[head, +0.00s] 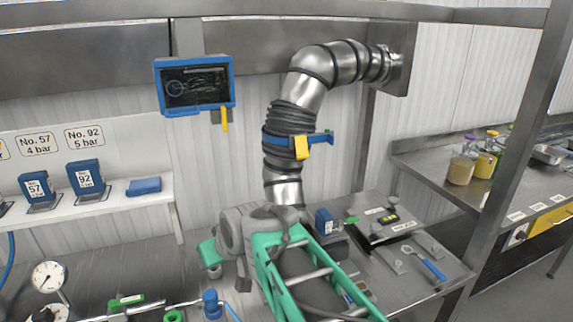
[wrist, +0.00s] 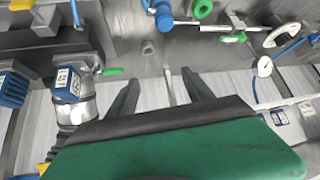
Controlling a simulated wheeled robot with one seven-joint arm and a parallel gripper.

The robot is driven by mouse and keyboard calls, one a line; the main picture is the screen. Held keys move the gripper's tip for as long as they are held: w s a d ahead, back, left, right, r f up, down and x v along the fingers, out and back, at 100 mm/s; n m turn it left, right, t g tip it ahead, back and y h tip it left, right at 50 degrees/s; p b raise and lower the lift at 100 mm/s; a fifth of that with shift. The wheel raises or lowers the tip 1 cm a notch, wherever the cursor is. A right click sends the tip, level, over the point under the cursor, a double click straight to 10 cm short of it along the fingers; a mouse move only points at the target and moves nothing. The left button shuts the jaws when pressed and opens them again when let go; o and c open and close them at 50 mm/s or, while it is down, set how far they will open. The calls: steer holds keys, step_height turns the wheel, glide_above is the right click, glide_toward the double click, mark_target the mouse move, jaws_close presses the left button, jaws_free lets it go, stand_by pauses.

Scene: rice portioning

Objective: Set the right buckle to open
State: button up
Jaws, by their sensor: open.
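A blue clamp band (head: 276,139) wraps the black sleeve (head: 288,118) of the steel duct in the head view. A yellow tab (head: 302,148) sits on its front, and a blue end piece (head: 327,137) sticks out at the right. I cannot tell for sure which part is the right buckle or whether it is open. My gripper (wrist: 160,88) shows in the wrist view with its two dark fingers apart and nothing between them. In the head view my green and grey arm is below the clamp, and the fingers cannot be made out there.
A blue-framed screen (head: 196,86) with a yellow tag hangs left of the duct. A shelf (head: 120,202) holds blue numbered boxes. A gauge (head: 48,275) and a blue knob (head: 212,305) are low at the left. A blue-handled wrench (head: 430,267) lies on the bench at the right.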

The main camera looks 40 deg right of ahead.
steer(key=w+d+t+h+b, duration=0.1)
steer(key=w+d+t+b, duration=0.15)
steer(key=w+d, duration=0.55)
steer(key=m+t+h+b, duration=0.3)
steer(key=t+h, duration=0.1)
steer(key=t, duration=0.3)
glide_toward(304, 157)
steer(key=w, duration=0.3)
steer(key=x, duration=0.2)
steer(key=p+x, duration=0.1)
steer(key=x, duration=0.2)
steer(key=d+p+x, duration=0.1)
steer(key=x, duration=0.1)
steer(key=shift+w, duration=0.25)
steer(key=shift+c, duration=0.3)
jaws_close()
